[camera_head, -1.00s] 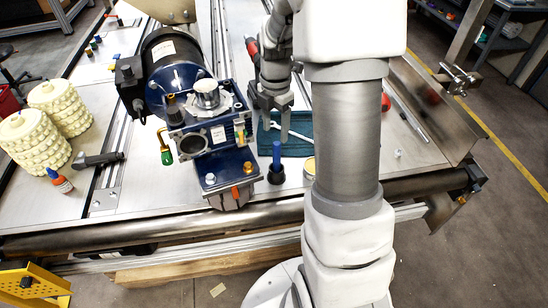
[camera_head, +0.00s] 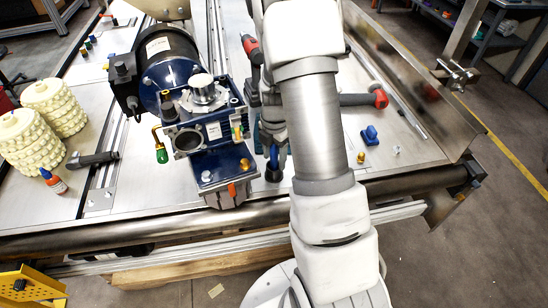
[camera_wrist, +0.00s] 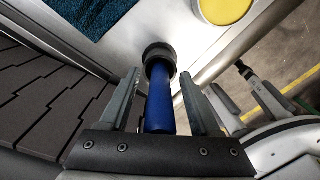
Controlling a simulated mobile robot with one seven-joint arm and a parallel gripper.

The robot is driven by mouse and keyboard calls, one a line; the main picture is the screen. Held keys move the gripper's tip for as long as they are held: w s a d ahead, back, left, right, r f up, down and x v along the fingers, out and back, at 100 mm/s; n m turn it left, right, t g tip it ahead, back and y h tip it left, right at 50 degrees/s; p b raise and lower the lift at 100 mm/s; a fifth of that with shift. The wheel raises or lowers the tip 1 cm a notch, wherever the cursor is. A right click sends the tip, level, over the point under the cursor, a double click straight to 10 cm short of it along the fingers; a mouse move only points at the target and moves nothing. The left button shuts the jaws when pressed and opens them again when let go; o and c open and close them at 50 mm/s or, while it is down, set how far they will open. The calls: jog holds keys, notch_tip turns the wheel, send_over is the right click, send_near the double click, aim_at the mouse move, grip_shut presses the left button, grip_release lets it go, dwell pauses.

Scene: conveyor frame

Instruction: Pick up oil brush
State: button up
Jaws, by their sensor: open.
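The oil brush, taken to be the upright blue-handled piece with a round black end (camera_head: 274,172), stands on the metal table just right of the blue motor unit. In the wrist view its blue handle (camera_wrist: 160,100) lies between my two fingers, with the black end beyond the fingertips. My gripper (camera_wrist: 163,95) is open around the handle, with gaps visible on both sides. In the head view my gripper (camera_head: 273,143) is over the brush and partly hides its handle.
The blue motor unit (camera_head: 215,150) stands close on the left. The wrist view shows a textured blue mat (camera_wrist: 85,15) and a yellow round lid (camera_wrist: 226,8) nearby. A red-and-black tool (camera_head: 380,98) and a small blue piece (camera_head: 370,135) lie right of my arm.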

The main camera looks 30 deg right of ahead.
grip_shut()
dwell(0.5)
jog(key=shift+r, duration=0.5)
jog(key=r, duration=0.3)
jog(key=shift+s+d+r+p, duration=0.1)
jog(key=shift+d+r+p, duration=0.1)
jog(key=shift+r+p, duration=0.15)
jog(key=s+d+r, duration=0.6)
jog(key=d, duration=0.3)
jog(key=shift+d+r, duration=0.2)
jog(key=shift+d, duration=0.05)
